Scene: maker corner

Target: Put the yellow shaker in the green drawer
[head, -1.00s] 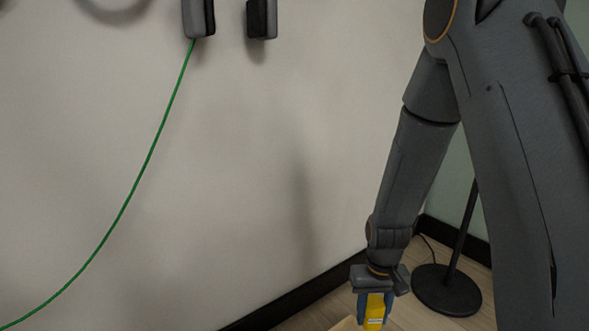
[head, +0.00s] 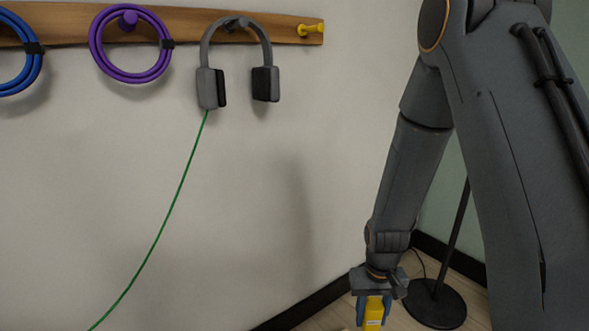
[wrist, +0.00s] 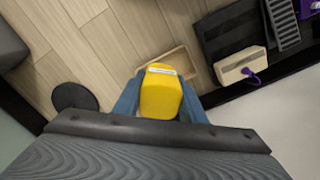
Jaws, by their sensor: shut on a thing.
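My gripper (head: 373,305) is low in the head view with its blue fingers shut on the yellow shaker (head: 374,313), held in the air near the wall. In the wrist view the yellow shaker (wrist: 160,95) sits between the fingers (wrist: 160,103), with a pale label on it. Beyond it in the wrist view is an open light-wood box or drawer (wrist: 181,61), partly hidden by the shaker. I cannot tell its front's colour. No green drawer can be made out in either view.
Headphones (head: 209,88) with a green cable, a purple coil (head: 97,50) and a blue coil hang from a wooden rail (head: 185,22). A black stand base (head: 435,304) is on the floor. The wrist view shows a dark surface (wrist: 226,38) with a pale box (wrist: 240,67).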

